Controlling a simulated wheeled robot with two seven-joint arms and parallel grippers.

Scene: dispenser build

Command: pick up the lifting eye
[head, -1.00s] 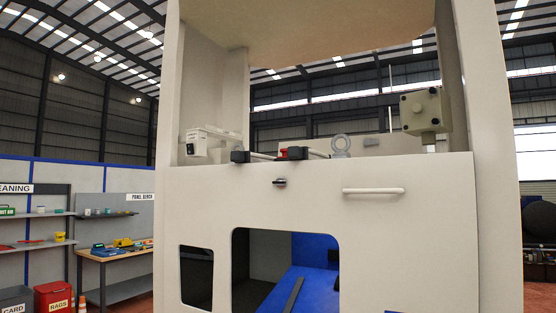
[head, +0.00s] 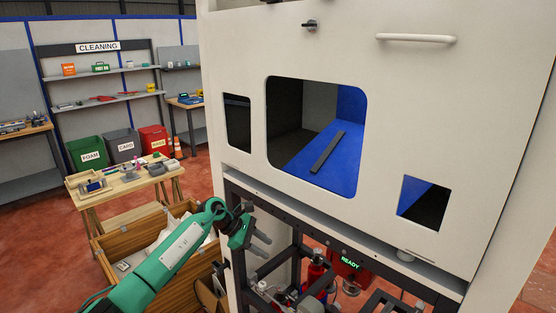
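The lifting eye cannot be made out in the head view now; the top ledge of the white machine (head: 430,130), where a grey ring-shaped part showed earlier, is out of the picture. My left gripper (head: 264,246) is at the end of the green arm, in front of the dark frame under the machine. Its two grey fingers stand apart with nothing visible between them. My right gripper is not in view.
A wooden table (head: 128,188) with small trays and parts stands at left, too small to tell apart. A wooden crate (head: 128,252) with pale contents stands below it. Foam, card and rags bins (head: 88,153) stand behind. A red unit reading READY (head: 350,264) sits under the machine.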

